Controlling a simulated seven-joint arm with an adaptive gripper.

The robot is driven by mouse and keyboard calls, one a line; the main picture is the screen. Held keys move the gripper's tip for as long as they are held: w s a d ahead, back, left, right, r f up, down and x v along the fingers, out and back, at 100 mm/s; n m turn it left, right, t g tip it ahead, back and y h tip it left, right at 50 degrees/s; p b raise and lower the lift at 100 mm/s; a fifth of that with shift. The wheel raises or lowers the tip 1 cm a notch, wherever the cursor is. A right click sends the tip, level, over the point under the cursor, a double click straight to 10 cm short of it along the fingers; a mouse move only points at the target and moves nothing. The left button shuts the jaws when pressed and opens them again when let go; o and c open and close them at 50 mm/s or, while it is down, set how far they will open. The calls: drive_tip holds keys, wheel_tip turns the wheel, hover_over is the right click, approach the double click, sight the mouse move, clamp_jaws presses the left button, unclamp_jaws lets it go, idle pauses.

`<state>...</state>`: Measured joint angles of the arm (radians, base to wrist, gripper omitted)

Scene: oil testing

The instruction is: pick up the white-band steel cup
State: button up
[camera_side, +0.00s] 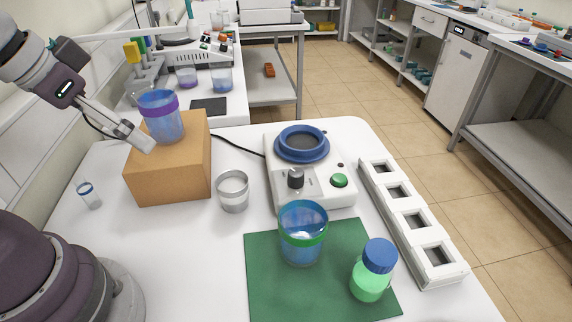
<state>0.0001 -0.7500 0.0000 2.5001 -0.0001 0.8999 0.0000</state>
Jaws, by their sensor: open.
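The white-band steel cup (233,192) stands upright on the white table, right of the brown block and left of the white heater device. It looks empty from above. My gripper (149,145) is at the upper left, pointing down to the right at the front of the brown block. It is open and apart from the steel cup, which lies lower and to its right. The gap between its fingers is hard to see from this side.
A purple-band blue beaker (161,116) is on the brown block (170,180), beside my gripper. A white device (318,187) stands right of the cup. A green-band beaker (302,235) and a blue-capped bottle (372,270) are on the green mat (265,290). A small vial (89,195) is left.

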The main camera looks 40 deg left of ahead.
drive_tip(key=shift+c, duration=0.4)
drive_tip(key=m+g+y, duration=0.1)
drive_tip(key=m+g, duration=0.4)
drive_tip(key=m, duration=1.7)
hover_over(233, 187)
drive_tip(key=s+d, duration=0.2)
wheel_tip(233, 187, down, 9)
drive_tip(key=shift+m, duration=0.3)
drive_tip(key=f, duration=0.9)
drive_tip(key=shift+w+a+f, duration=0.15)
drive_tip(key=shift+w+f, duration=0.1)
drive_tip(key=shift+f, duration=0.15)
drive_tip(key=shift+c, duration=0.3)
